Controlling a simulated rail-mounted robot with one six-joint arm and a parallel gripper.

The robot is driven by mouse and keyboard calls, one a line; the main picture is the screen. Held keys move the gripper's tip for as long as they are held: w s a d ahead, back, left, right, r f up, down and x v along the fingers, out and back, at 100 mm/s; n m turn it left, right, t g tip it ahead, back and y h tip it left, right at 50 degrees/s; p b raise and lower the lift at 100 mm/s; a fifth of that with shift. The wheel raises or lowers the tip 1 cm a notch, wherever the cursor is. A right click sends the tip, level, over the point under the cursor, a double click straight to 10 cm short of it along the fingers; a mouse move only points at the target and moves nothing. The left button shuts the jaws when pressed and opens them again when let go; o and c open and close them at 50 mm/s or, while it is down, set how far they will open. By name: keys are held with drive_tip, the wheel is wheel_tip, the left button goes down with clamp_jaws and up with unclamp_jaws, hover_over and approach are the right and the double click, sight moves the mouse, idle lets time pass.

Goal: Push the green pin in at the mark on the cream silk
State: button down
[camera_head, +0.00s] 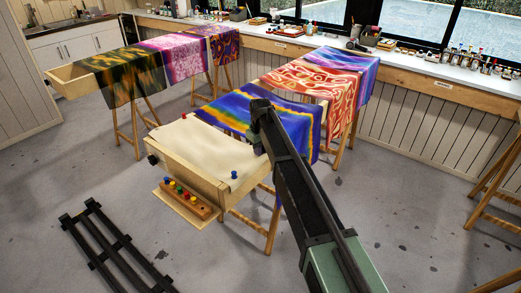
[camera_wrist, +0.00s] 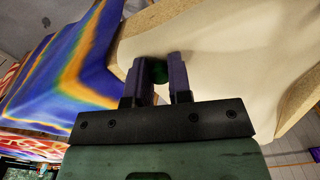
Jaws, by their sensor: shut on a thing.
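The cream silk (camera_head: 190,143) is stretched over a wooden frame (camera_head: 200,178), and it also fills much of the wrist view (camera_wrist: 225,50). My gripper (camera_wrist: 158,64) is shut on the green pin (camera_wrist: 160,72), which shows dark green between the two purple-grey fingers. The fingertips are over or at the silk's edge, beside the wooden rail (camera_wrist: 128,45). I cannot tell whether the pin touches the silk. I cannot make out the mark.
A blue and orange silk (camera_head: 225,108) lies behind. A black rail (camera_head: 105,245) is on the floor.

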drive_tip(key=shift+f+b, duration=0.3)
idle(0.4)
drive_tip(key=c, duration=1)
unclamp_jaws()
drive_tip(key=shift+o, duration=0.2)
wheel_tip(320, 180, up, 11)
drive_tip(key=p, duration=1.1)
drive_tip(key=s+d+m, duration=0.2)
drive_tip(key=s+d, duration=0.5)
drive_tip(key=s, duration=0.4)
drive_tip(key=s+d+m, duration=0.3)
drive_tip(key=s+d, duration=0.5)
drive_tip(key=s, duration=0.3)
drive_tip(key=s+d+m, duration=0.3)
drive_tip(key=s+d, duration=0.5)
drive_tip(key=s, duration=0.4)
